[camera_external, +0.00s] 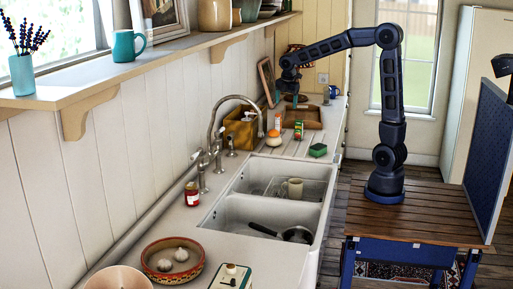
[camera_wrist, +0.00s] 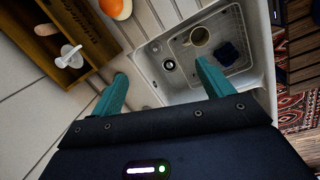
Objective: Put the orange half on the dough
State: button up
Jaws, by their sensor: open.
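A round orange and cream thing (camera_external: 273,138) stands on the counter behind the sink, beside the tap. It looks like the orange thing cut off by the top edge of the wrist view (camera_wrist: 116,8); I cannot tell whether it is the orange half. I cannot make out the dough for sure in either view. My gripper (camera_external: 290,88) is above the far end of the counter, beyond the orange thing and apart from it. In the wrist view its two teal fingers (camera_wrist: 161,70) are spread wide with nothing between them.
A wooden crate (camera_external: 240,132) stands by the wall. A double sink (camera_external: 240,207) holds a mug (camera_external: 292,188) and a dark pan (camera_external: 297,234). A green sponge (camera_external: 318,150), small bottles, a wooden tray (camera_external: 303,117) and a bowl with garlic (camera_external: 150,262) are on the counter.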

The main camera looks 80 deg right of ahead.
jog(key=s+a+r+m+t, duration=0.2)
jog(key=s+a+r+m, duration=0.2)
jog(key=s+a+m, duration=0.55)
jog(key=s+a+f+m, duration=0.1)
jog(key=s+a+m, duration=0.1)
jog(key=s, duration=0.7)
jog(key=s+a+f+m+t+y, duration=0.1)
jog(key=s+a+f+m, duration=0.1)
jog(key=s, duration=0.8)
jog(key=shift+s+a+f+m+t, duration=0.3)
jog(key=shift+a+m, duration=0.15)
jog(key=shift+a, duration=0.7)
